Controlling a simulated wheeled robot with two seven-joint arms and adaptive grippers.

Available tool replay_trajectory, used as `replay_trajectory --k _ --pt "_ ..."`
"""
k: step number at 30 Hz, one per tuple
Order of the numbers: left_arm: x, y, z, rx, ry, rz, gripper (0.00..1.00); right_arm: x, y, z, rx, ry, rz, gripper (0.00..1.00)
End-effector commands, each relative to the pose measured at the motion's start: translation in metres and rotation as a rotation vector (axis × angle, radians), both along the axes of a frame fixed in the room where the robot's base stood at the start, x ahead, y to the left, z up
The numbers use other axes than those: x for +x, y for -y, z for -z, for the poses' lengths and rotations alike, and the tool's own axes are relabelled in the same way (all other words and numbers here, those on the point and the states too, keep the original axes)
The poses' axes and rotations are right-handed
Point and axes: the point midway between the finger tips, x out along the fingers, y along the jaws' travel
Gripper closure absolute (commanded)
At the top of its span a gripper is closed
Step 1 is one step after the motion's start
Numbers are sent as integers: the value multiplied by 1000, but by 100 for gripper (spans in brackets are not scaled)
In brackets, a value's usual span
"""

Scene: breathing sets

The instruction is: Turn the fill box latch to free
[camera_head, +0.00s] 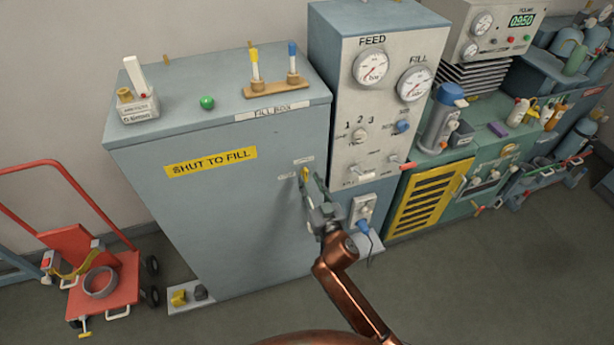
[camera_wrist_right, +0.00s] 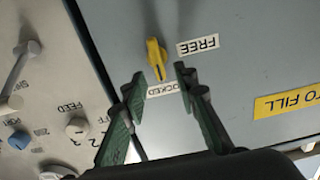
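The fill box (camera_head: 225,215) is a large grey-blue cabinet in the head view, with a yellow "SHUT TO FILL" label on its front. Its small yellow latch (camera_head: 304,173) sits near the front's right edge. In the wrist view the latch (camera_wrist_right: 157,58) is long and narrow, with its lower end towards the "LOCKED" label (camera_wrist_right: 158,90). The "FREE" label (camera_wrist_right: 198,45) is to its right. My right gripper (camera_head: 310,186) is at the latch; in the wrist view its green fingers (camera_wrist_right: 158,82) are apart, empty, just short of the latch. My left gripper is out of view.
The feed and fill panel (camera_head: 375,125), with gauges and knobs, stands directly right of the box. A red hand cart (camera_head: 100,285) is at the left.

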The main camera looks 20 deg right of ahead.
Motion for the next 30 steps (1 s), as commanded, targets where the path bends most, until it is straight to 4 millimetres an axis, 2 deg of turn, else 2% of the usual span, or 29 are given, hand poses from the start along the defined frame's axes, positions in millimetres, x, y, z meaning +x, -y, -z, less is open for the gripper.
replay_trajectory --k 3,6,17,30 --pt "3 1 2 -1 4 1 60 18 0 0 -2 0 0 73" --pt "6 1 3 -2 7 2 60 27 -1 1 -2 -1 0 73" --pt "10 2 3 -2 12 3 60 32 -1 1 0 -1 0 73" --pt "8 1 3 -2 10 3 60 32 -1 1 0 -1 0 100"
